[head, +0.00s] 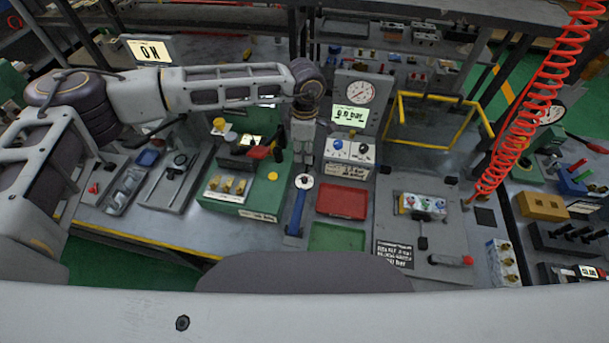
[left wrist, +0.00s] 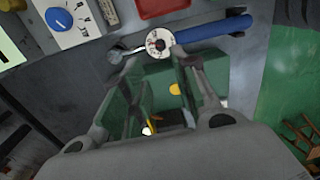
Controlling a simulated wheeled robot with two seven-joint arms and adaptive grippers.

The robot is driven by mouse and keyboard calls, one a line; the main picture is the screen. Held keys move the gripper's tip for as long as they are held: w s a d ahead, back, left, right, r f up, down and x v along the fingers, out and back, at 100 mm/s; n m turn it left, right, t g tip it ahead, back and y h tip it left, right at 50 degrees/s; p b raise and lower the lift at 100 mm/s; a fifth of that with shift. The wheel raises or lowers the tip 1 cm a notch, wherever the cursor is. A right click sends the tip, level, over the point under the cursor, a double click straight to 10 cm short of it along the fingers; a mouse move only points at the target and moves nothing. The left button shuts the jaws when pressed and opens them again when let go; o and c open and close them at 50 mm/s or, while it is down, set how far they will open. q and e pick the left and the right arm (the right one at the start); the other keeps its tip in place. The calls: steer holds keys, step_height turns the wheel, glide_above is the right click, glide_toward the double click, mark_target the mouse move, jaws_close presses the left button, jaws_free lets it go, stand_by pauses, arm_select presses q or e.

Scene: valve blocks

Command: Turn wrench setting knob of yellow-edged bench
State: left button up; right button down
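A torque wrench with a blue handle (head: 297,212) lies on the yellow-edged bench (head: 150,236), handle toward the front edge. Its round white knob or dial (head: 304,181) is at the far end of the handle. In the left wrist view the white dial (left wrist: 160,41) has red marks, and the blue handle (left wrist: 213,31) runs to the upper right. My left gripper (head: 303,162) points down just beyond the dial in the head view. In the left wrist view its fingers (left wrist: 150,72) are apart with nothing between them. Contact with the wrench is not visible. My right gripper is not in view.
A green valve block (head: 238,198) stands left of the wrench. A red tray (head: 342,201) and a green tray (head: 336,237) lie right of it. A red coiled hose (head: 541,92) hangs at right.

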mark_target(305, 179)
arm_select(q)
steer(key=shift+s+f+p, duration=0.15)
steer(key=shift+f+p, duration=1.2)
steer(key=shift+f, duration=5.05)
steer(key=shift+c, duration=0.4)
jaws_close()
